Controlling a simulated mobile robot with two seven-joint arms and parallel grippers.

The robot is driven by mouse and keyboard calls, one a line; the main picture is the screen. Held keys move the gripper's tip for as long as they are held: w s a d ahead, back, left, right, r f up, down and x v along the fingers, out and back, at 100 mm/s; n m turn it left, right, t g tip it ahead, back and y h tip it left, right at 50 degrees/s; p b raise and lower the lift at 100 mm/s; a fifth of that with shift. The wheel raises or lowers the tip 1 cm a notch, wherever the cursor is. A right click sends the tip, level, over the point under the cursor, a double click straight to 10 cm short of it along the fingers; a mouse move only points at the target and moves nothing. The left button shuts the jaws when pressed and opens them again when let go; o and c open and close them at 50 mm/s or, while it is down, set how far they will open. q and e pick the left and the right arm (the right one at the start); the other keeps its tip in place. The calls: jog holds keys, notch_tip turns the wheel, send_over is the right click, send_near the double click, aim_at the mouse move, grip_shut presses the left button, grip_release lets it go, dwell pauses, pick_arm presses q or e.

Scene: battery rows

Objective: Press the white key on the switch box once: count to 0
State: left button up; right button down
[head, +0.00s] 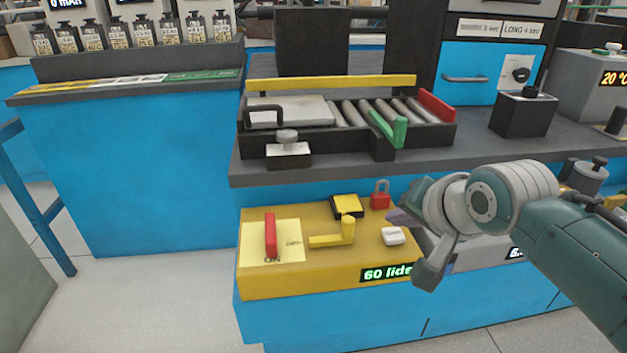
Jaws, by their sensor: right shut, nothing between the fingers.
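The switch box (300,277) is a yellow box low in front of the blue bench. The white key (394,236) is a small pale block on its top, near the right end. The lit display (386,273) on its front reads "60 lids", its right end hidden by my right gripper. My right gripper (404,217) is shut and empty, just right of the white key and close to it. I cannot tell whether it touches the key. My left gripper is not in view.
The box top also bears a red lever (271,234) by an "ON" label, a yellow handle (335,236), a yellow-black button (347,206) and a red padlock (381,197). A roller tray (270,142) stands on the grey bench behind.

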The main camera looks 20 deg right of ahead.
jog(key=shift+f, duration=0.15)
jog(key=shift+f, duration=0.3)
jog(key=shift+f+b, duration=0.35)
jog(key=shift+f, duration=0.1)
dwell(0.5)
jog(key=shift+r, duration=0.1)
jog(key=shift+r+p, duration=0.85)
jog(key=shift+p, duration=0.2)
jog(key=shift+f, duration=0.1)
